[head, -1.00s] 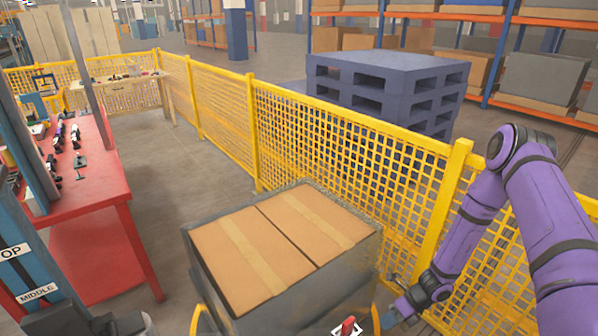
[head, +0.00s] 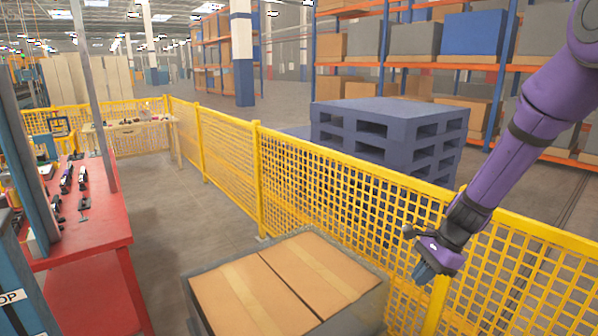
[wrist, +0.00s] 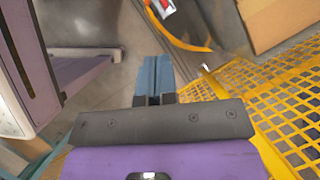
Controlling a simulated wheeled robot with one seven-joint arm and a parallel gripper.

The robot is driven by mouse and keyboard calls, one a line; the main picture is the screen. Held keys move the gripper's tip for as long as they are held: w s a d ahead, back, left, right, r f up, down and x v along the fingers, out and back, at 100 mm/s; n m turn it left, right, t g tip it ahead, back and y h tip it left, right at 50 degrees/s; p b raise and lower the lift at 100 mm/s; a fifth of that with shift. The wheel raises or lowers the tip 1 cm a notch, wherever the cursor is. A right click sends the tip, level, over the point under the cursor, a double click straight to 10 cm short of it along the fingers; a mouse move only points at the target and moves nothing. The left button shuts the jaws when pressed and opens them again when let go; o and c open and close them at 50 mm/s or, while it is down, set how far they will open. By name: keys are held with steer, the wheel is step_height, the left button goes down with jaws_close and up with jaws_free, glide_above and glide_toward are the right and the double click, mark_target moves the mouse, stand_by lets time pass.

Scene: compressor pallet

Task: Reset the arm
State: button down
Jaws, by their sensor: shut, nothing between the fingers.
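My purple arm hangs down from the top right in the head view, in front of the yellow mesh fence (head: 300,172). My gripper (head: 424,272) is at its lower end, to the right of the grey crate and beside a fence post, pointing down. In the wrist view my gripper (wrist: 154,75) shows its blue fingers together, with nothing between them, above the grey floor. The grey crate (head: 355,307) holds cardboard boxes (head: 285,283) with tape strips. A box side also shows at the top right of the wrist view (wrist: 275,22).
The yellow fence runs close by my gripper, also in the wrist view (wrist: 285,110). Blue stacked pallets (head: 385,130) stand behind it. A red table (head: 85,245) with small tools is at the left. Floor is clear between table and fence.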

steer(key=s+r+n+t+h, duration=0.1)
steer(key=s+r+n, duration=0.3)
steer(key=r, duration=0.6)
steer(key=s+d+r+n+t+h, duration=0.2)
steer(key=s+r+n+t+h, duration=0.2)
steer(key=s+r+n, duration=0.7)
steer(key=s+r, duration=0.5)
steer(key=s, duration=0.4)
steer(key=shift+s+r+n+t, duration=0.3)
steer(key=shift+s+t, duration=0.1)
